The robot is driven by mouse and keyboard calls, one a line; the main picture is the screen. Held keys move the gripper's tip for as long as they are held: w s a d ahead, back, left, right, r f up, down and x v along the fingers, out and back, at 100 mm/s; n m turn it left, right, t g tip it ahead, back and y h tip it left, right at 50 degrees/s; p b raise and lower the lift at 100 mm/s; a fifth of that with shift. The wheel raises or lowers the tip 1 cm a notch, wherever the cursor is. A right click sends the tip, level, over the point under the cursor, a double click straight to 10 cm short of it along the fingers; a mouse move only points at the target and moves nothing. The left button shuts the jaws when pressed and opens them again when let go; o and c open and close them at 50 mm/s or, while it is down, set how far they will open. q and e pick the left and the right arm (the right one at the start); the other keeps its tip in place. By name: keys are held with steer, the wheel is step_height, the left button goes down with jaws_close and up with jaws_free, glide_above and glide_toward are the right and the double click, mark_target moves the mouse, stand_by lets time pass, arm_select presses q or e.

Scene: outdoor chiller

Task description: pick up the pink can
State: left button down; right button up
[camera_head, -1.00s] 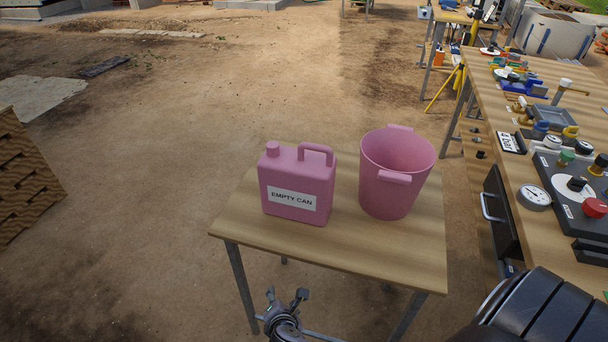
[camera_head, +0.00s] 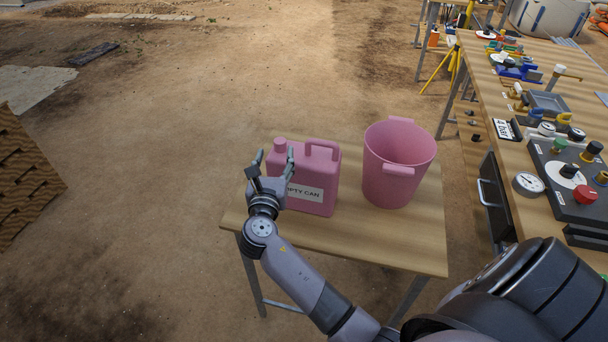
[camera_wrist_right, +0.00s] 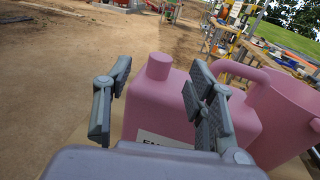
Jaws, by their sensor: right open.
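The pink can (camera_head: 318,176) stands upright on a small wooden table (camera_head: 340,238), its handle at the upper right, its cap at the upper left and a white label partly hidden by my gripper. My right gripper (camera_head: 273,168) is open and empty, in front of the can's left part. In the right wrist view the can (camera_wrist_right: 165,100) is just ahead, with its cap (camera_wrist_right: 159,66) between the open fingers (camera_wrist_right: 155,95) and its handle right of them. I cannot tell whether the fingers touch it. My left gripper is not in view.
A pink bucket (camera_head: 385,185) stands on the table just right of the can. A long workbench (camera_head: 515,165) with gauges, valves and a control box runs along the right. Stacked brown boards (camera_head: 22,165) stand at the far left. The ground left of the table is clear.

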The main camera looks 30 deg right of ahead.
mark_target(279, 146)
steer(key=x, duration=0.2)
steer(key=p+x, duration=0.1)
steer(key=x, duration=0.2)
steer(key=f+x, duration=0.1)
steer(key=x, duration=0.2)
steer(key=shift+s, duration=0.1)
steer(key=shift+s, duration=0.1)
steer(key=shift+c, duration=0.6)
jaws_close()
steer(key=shift+r, duration=0.1)
